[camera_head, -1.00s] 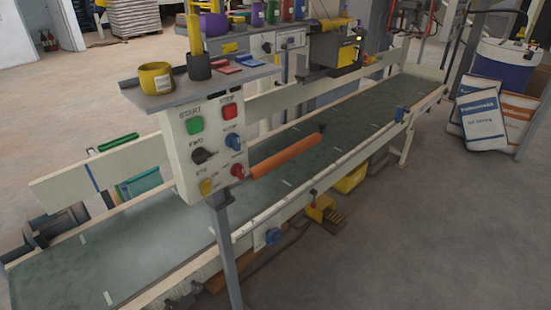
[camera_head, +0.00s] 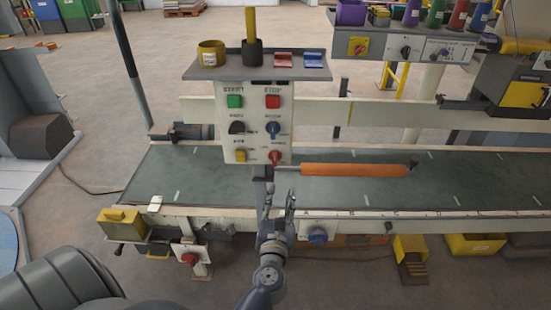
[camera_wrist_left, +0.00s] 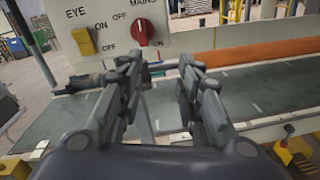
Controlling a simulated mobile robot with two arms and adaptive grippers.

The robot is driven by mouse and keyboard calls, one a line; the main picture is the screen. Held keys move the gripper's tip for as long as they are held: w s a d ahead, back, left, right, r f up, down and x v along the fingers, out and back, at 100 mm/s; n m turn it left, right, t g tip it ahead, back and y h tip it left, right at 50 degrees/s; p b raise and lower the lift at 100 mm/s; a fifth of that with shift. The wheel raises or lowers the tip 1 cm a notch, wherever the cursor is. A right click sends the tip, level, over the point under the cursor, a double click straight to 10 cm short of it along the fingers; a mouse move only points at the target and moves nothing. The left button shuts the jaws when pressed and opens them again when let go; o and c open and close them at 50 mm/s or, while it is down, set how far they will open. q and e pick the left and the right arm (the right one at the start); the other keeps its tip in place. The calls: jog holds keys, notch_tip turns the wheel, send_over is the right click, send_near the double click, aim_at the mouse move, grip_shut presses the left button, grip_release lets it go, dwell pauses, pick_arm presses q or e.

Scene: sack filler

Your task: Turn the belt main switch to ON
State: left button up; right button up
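The control panel (camera_head: 252,125) stands upright at the near side of the belt. Its red MAINS switch (camera_head: 275,156) is at the lower right and shows larger in the left wrist view (camera_wrist_left: 143,31), with OFF printed at its upper left and ON at its lower right. I cannot tell exactly where its knob points. My left gripper (camera_head: 277,200) is open and empty, below and in front of the panel. In the left wrist view its two fingers (camera_wrist_left: 160,68) are spread below the red switch, apart from it. My right gripper is not in view.
The yellow EYE switch (camera_head: 240,155) sits left of the red one, the blue knob (camera_head: 272,129) above it. An orange roller (camera_head: 355,170) reaches right over the green belt (camera_head: 190,190). Another red knob (camera_head: 188,259) and a large blue knob (camera_head: 318,236) are below the belt.

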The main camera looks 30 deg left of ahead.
aim_at(275, 161)
pick_arm(q)
jog(key=w+a+r+n, duration=0.1)
jog(key=w+a, duration=0.1)
jog(key=w+a+r+n, duration=0.1)
jog(key=w+a, duration=0.1)
jog(key=w, duration=0.1)
jog(key=w+a+r+n+y, duration=0.1)
jog(key=w+a, duration=0.1)
jog(key=shift+w+a+g+p, duration=0.3)
jog(key=shift+a+p, duration=0.1)
jog(key=shift+w+a, duration=0.35)
jog(key=shift+w, duration=0.2)
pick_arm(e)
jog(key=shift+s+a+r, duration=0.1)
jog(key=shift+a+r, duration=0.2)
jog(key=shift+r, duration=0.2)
pick_arm(q)
grip_shut()
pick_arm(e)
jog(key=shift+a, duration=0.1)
